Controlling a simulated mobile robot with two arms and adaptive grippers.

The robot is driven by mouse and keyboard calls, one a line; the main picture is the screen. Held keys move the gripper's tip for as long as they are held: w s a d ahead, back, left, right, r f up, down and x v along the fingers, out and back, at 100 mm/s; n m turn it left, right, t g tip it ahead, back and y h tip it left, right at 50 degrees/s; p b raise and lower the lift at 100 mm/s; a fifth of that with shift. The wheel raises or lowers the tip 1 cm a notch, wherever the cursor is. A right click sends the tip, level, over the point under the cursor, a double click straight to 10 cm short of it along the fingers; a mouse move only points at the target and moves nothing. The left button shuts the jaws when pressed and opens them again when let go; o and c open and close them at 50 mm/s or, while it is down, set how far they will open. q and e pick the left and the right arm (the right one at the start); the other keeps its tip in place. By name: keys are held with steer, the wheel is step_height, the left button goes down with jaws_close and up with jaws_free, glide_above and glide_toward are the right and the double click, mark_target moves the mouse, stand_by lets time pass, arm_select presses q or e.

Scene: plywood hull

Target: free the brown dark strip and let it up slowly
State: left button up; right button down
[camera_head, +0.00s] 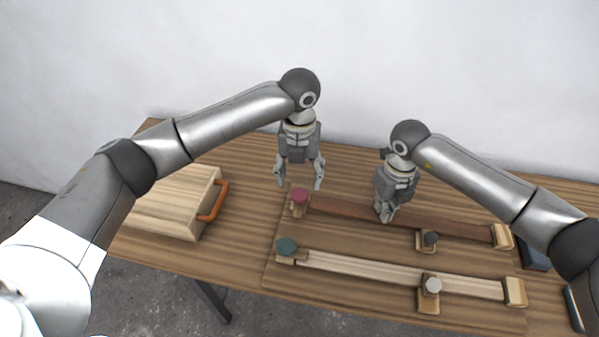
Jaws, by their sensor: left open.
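The dark brown strip (340,208) lies along the far row of the board, from a block with a crimson knob (299,196) at its left to a wooden end block (502,237) at its right. A small block with a dark knob (430,239) sits along its near side. My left gripper (299,186) is open and points down, its fingers spread above and around the crimson knob, without visible contact. My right gripper (384,215) points down with its fingers together, tips at the strip's middle. Whether the tips press on the strip or straddle it is hidden.
A wooden box (170,205) with an orange handle (216,202) stands at left. Dark blue items (534,257) lie at the right edge.

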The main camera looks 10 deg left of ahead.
mark_target(300, 194)
arm_select(q)
steer(key=shift+r+p, duration=1.05)
arm_select(e)
steer(key=shift+w+r, duration=0.1)
steer(key=shift+r, duration=2.15)
arm_select(q)
step_height(300, 194, up, 2)
steer(key=shift+r+p, duration=0.2)
steer(key=shift+p, duration=1)
arm_select(e)
step_height(300, 194, up, 5)
